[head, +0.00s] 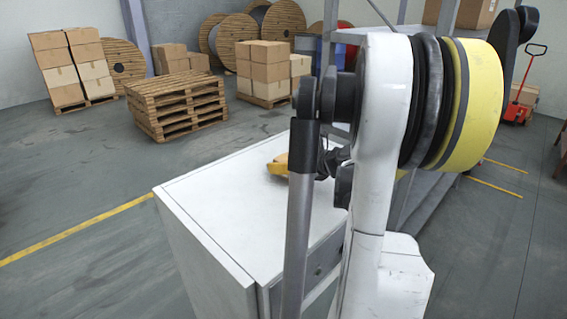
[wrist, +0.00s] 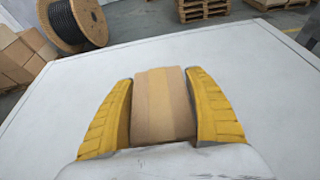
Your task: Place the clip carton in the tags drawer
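The clip carton, a small tan carton (wrist: 162,105) with a lighter band down its middle, shows in the wrist view between the two yellow fingers of my gripper (wrist: 160,95). Both fingers lie close against its sides. The white cabinet top (wrist: 60,110) is behind it; I cannot tell whether the carton touches that top. In the head view my gripper (head: 279,165) is low over the cabinet top (head: 225,200), and the carton is hidden. A grey drawer front (head: 318,268) with a round knob shows on the cabinet's front, partly behind my arm. No label is readable and no open drawer shows.
Stacked pallets (head: 177,104), carton stacks (head: 270,70) and cable reels (head: 285,20) stand behind the cabinet. A metal shelf rack (head: 445,14) is behind my arm, and a red pallet jack (head: 518,108) is at the right. The floor left of the cabinet is clear.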

